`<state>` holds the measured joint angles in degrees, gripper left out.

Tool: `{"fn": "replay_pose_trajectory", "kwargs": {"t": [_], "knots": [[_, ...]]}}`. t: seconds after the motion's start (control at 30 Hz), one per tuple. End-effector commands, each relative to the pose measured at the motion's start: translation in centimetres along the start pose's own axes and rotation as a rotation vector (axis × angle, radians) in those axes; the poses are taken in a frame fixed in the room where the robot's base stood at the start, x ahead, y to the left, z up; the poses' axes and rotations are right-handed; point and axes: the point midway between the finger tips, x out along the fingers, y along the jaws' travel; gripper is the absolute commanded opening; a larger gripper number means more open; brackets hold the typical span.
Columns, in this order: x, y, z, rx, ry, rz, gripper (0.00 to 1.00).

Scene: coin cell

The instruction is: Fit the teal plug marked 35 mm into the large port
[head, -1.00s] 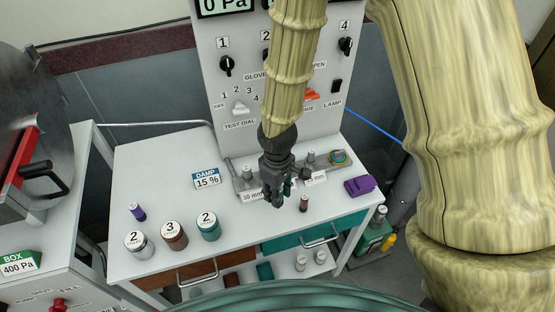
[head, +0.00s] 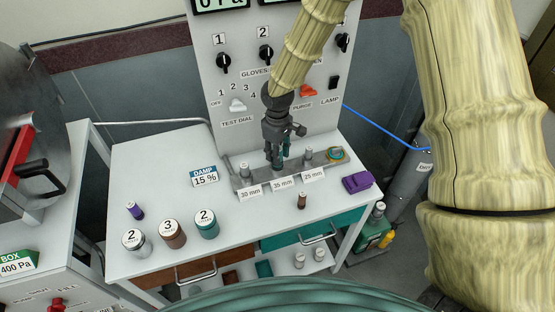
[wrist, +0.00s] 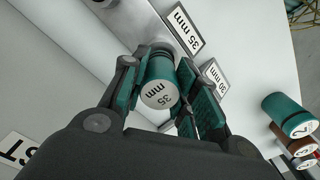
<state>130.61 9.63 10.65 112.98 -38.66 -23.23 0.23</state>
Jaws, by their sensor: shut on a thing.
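The teal plug (wrist: 161,80), with "35 mm" on its pale end face, sits between my gripper's (wrist: 160,98) two teal-padded fingers in the wrist view. My gripper (head: 277,163) is shut on it and points down at the middle of the grey rack (head: 241,182), behind the 35 mm label (head: 283,184). In the head view the fingers mostly hide the plug. I cannot tell whether its lower end still sits in the rack. I cannot make out a port marked large in either view.
Pegs stand by the 30 mm (head: 250,192) and 25 mm (head: 314,174) labels. A purple block (head: 357,182) lies right of the rack. Several numbered jars (head: 207,224) stand at the table's front left. The switch panel (head: 225,150) rises close behind. Table left of the rack is mostly clear.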

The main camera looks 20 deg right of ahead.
Motion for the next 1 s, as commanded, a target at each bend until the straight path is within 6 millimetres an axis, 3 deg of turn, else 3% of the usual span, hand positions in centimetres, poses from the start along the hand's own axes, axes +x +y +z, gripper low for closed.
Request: {"fn": "replay_pose_trajectory", "kwargs": {"t": [0.3, 1.0], "knots": [[3.2, 0.0, 0.0, 0.0, 0.0, 0.0, 0.06], [4.2, -0.1, 0.1, -0.001, 0.0, -0.001, 0.06]]}}
